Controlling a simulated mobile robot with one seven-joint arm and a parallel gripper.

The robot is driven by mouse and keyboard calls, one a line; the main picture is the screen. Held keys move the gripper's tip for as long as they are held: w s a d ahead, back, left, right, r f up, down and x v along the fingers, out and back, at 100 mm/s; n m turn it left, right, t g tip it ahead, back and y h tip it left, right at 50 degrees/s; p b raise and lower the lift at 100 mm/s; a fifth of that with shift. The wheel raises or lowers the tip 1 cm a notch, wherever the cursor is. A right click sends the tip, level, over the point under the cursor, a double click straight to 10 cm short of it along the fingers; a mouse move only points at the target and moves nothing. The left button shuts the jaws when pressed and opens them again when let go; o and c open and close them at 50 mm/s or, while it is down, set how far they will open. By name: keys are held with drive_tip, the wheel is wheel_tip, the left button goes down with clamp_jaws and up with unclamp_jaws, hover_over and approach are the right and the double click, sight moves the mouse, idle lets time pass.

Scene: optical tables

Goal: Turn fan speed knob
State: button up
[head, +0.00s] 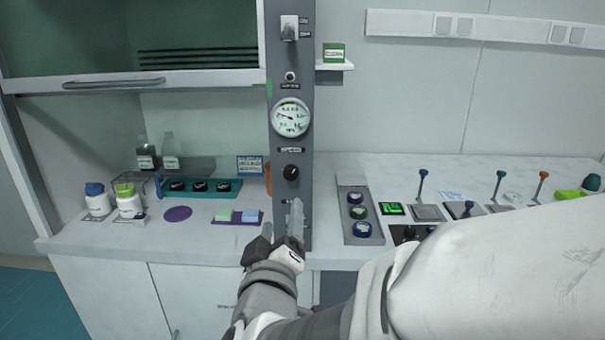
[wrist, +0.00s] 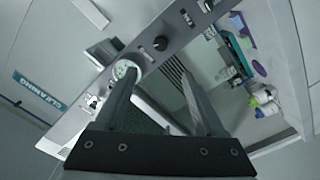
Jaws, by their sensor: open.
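A round black knob (head: 291,172) sits on the grey vertical control panel (head: 276,60), below a white-faced dial gauge (head: 291,117). A small label is above the knob, but its text is too small to read. My gripper (head: 296,206) is in front of the panel, just below the knob in the head view, and touches nothing that I can see. In the wrist view the two fingers (wrist: 158,82) are spread apart with nothing between them. There the black knob (wrist: 160,43) shows beyond the fingertips, near the gauge (wrist: 124,72).
A fume hood with a raised sash (head: 165,80) stands left, with bottles (head: 130,200) and a teal rack (head: 200,188) inside. A tray of round items (head: 360,215) and several levers stand on the right worktop. A switch (head: 289,30) is atop the panel.

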sight(290, 175)
drive_tip(key=w+p, duration=0.2)
drive_tip(key=w, duration=0.3)
drive_tip(key=w+p, duration=0.2)
drive_tip(key=w, duration=0.4)
drive_tip(key=w+p, duration=0.2)
drive_tip(key=w, duration=0.3)
drive_tip(key=shift+w+d+p, duration=0.25)
drive_tip(key=shift+d+p, duration=0.05)
drive_tip(key=shift+c, duration=0.4)
clamp_jaws()
